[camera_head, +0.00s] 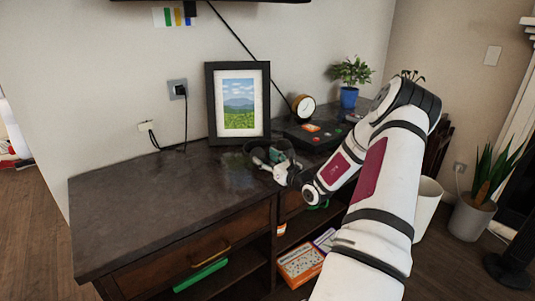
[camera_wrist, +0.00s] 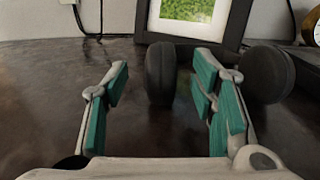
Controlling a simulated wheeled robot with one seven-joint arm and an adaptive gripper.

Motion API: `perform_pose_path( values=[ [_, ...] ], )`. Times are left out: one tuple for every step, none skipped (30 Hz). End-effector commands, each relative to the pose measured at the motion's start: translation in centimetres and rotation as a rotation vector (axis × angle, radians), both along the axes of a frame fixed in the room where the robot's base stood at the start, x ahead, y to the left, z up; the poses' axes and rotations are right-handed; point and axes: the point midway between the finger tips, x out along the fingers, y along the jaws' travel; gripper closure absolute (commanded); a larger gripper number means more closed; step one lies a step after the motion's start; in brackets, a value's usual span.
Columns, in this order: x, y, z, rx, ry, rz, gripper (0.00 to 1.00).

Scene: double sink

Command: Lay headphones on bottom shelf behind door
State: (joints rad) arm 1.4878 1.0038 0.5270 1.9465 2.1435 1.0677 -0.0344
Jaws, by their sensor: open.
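The dark headphones lie on the dark cabinet top in front of the picture frame, partly hidden by my gripper (camera_head: 272,160) in the head view. In the wrist view, one round ear cup (camera_wrist: 160,74) shows between the teal-padded fingers of my gripper (camera_wrist: 162,82), with space on both sides. The other ear cup (camera_wrist: 264,74) is outside the right finger. My gripper is open and holds nothing. Below the top, the cabinet has a wooden front (camera_head: 175,262) with a brass handle; I cannot tell whether it is a door or drawer. An open shelf space (camera_head: 245,266) shows beneath it.
A black picture frame (camera_head: 209,105) stands behind the headphones. A gold clock (camera_head: 304,107), a dark flat device (camera_head: 308,138) and a blue-potted plant (camera_head: 348,96) are farther right. Boxes (camera_head: 300,263) lie on the lower right shelf. The left cabinet top (camera_head: 135,205) is clear.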

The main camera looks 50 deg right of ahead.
Motion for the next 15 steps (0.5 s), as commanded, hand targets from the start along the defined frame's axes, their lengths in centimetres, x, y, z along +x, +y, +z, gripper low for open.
perform_pose_path(
  values=[
    [0.4,-0.1,-0.1,0.001,0.0,0.0,0.48],
    [0.6,-0.1,0.0,0.001,0.0,0.0,0.48],
    [0.8,-0.2,0.0,0.001,0.0,-0.001,0.48],
    [0.9,-0.2,0.0,0.0,0.0,-0.001,0.48],
    [1.1,-0.3,0.0,0.0,0.0,-0.001,0.48],
    [1.4,-0.3,0.0,0.0,-0.001,0.0,0.48],
    [1.7,-0.4,0.0,0.0,-0.001,0.0,0.48],
    [2.1,-0.4,-0.1,0.0,-0.001,0.001,0.48],
    [2.7,-0.5,0.0,0.0,-0.002,0.002,0.48],
    [3.2,-0.7,-0.1,-0.001,-0.002,0.002,0.48],
    [3.6,-0.8,-0.1,-0.001,-0.001,0.002,0.48],
    [4.2,-0.9,-0.1,0.0,-0.002,0.001,0.48],
    [4.6,-1.0,-0.1,0.0,-0.001,0.001,0.48],
    [4.9,-1.1,-0.1,0.0,0.0,0.001,0.48],
    [5.3,-1.2,-0.1,0.0,-0.001,0.0,0.48]
  ],
)
